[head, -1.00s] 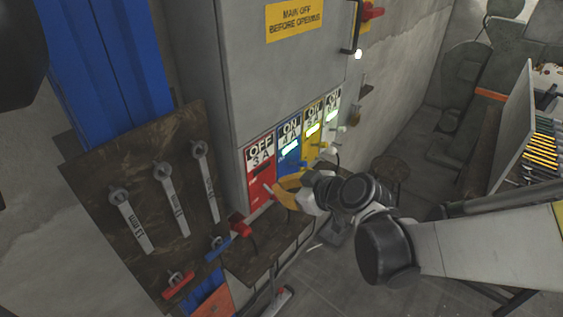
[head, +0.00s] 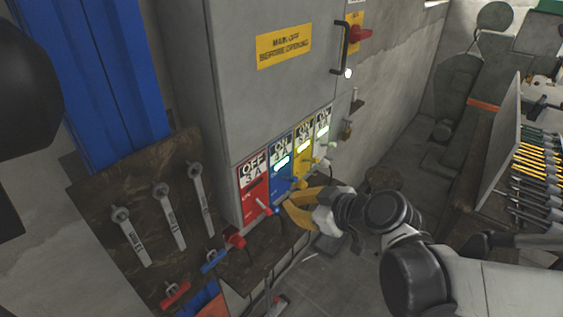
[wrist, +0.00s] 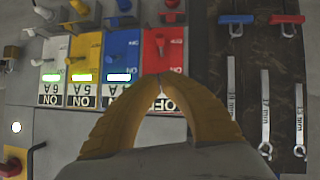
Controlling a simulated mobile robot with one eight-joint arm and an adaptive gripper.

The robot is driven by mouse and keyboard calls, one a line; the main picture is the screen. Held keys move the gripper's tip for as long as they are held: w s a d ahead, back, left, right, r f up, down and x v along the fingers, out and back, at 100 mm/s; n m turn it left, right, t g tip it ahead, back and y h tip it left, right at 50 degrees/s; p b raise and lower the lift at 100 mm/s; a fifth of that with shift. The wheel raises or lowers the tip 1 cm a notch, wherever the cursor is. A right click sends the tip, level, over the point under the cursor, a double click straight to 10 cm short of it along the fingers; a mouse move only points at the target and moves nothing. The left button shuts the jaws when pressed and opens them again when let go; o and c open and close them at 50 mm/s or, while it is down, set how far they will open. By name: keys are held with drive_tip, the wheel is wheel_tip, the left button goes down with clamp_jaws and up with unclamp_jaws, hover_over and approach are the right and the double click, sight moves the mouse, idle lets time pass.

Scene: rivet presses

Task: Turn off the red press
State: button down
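The red panel (head: 251,200) is at the left end of a row on the grey cabinet; it reads OFF 3 A and its display is dark. Its small lever (head: 265,207) sticks out from the lower half. It also shows in the wrist view as the red panel (wrist: 172,58), upside down, with its lever (wrist: 160,46). My gripper (head: 287,207) is just right of and in front of the red lever, apart from it. In the wrist view my gripper's yellow fingertips (wrist: 164,75) meet, with nothing seen between them, over the red panel's label edge.
The blue (head: 281,177), yellow (head: 303,155) and white (head: 322,134) panels read ON with lit green displays; their levers are close by. A wrench board (head: 150,200) stands left. A tool rack (head: 535,165) is right.

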drive_tip(key=v, duration=0.3)
drive_tip(key=shift+s+d+f, duration=0.2)
drive_tip(key=shift+s+d, duration=0.05)
drive_tip(key=shift+d, duration=0.1)
drive_tip(key=shift+d, duration=0.1)
